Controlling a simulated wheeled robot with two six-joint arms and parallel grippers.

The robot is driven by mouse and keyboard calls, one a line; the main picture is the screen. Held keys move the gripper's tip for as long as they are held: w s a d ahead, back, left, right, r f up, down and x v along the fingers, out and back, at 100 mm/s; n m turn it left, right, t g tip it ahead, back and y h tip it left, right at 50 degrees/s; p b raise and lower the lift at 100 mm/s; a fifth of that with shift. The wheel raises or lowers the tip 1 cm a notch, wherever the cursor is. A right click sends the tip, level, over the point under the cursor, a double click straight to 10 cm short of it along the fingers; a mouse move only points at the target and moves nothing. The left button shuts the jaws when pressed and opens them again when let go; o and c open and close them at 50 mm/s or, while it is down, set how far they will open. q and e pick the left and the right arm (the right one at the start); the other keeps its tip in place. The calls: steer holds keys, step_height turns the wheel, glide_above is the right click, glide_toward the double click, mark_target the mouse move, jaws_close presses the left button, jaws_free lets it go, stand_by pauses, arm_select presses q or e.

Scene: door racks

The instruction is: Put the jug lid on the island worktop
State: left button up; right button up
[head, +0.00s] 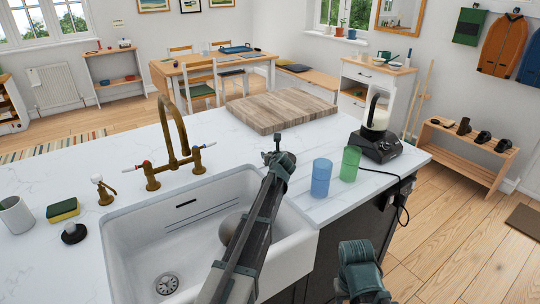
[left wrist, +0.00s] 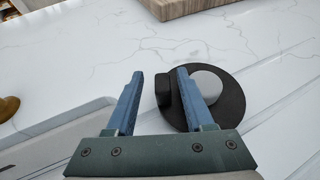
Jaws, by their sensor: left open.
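In the left wrist view the jug lid, a round black disc (left wrist: 234,99) with a pale grey dome and an upright black tab, lies on the white island worktop (left wrist: 80,65). My left gripper (left wrist: 160,74) is open above it. The tab shows between the fingers, nearer the right one, which covers part of the disc. I cannot tell the gap in height. In the head view my left gripper (head: 278,146) reaches over the worktop (head: 225,130) behind the sink; I cannot make out the lid there. The jug (head: 377,118) stands on a black base at the right.
A wooden board (head: 283,110) lies behind my left gripper. A blue cup (head: 321,178) and a green cup (head: 350,164) stand to its right. The sink (head: 165,250) and brass tap (head: 178,135) are to its left. A teal part of my right arm shows low right.

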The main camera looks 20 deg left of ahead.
arm_select(q)
steer(key=shift+r, duration=0.1)
steer(key=shift+s+d+r, duration=0.1)
steer(key=shift+s+r, duration=0.05)
steer(key=shift+s, duration=0.05)
steer(key=p+v, duration=0.5)
steer(key=v, duration=0.6)
steer(key=shift+s+r, duration=0.15)
steer(key=shift+s, duration=0.1)
steer(key=shift+d, duration=0.1)
